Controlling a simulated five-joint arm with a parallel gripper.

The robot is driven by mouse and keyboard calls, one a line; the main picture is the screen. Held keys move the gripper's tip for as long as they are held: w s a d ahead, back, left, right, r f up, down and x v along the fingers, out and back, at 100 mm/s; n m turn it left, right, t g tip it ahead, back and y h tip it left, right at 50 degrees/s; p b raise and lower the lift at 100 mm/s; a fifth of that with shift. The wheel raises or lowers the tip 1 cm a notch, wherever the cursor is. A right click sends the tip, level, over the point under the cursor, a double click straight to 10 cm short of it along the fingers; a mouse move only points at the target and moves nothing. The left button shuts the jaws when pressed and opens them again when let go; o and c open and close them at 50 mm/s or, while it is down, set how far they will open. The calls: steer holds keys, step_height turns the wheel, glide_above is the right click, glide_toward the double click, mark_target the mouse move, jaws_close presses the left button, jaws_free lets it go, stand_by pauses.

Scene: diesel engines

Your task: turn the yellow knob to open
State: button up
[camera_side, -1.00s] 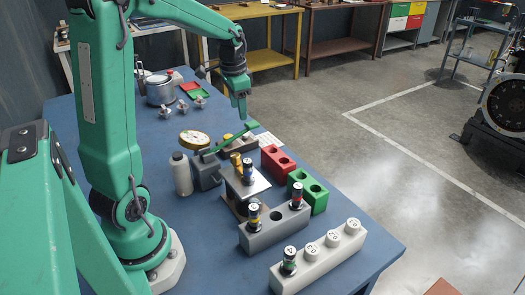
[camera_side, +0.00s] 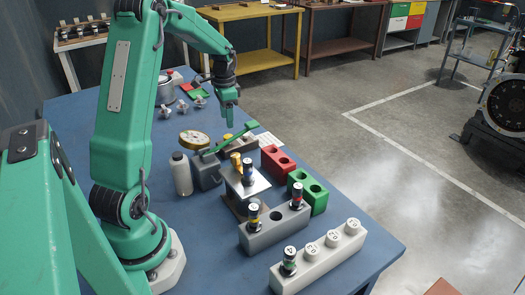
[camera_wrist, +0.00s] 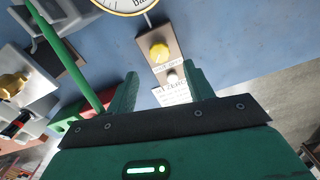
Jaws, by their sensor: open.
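The yellow knob (camera_wrist: 159,51) sits on a small brown plate (camera_wrist: 151,31) with a pale label strip below it, in the wrist view. My gripper (camera_wrist: 161,80) is open and empty. Its two fingers reach up either side of the plate's lower end in the wrist view, with the knob beyond the tips. In the side view my gripper (camera_side: 229,121) hangs just above the knob's area, apart from it.
A green lever (camera_side: 231,137) on a grey valve body (camera_side: 205,172) stands close by. A round gauge (camera_side: 193,139) is left of the knob. Red (camera_side: 278,159) and green (camera_side: 311,196) blocks stand to the front right.

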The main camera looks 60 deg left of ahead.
mark_target(228, 136)
steer(key=shift+f, duration=3.35)
steer(key=c, duration=1)
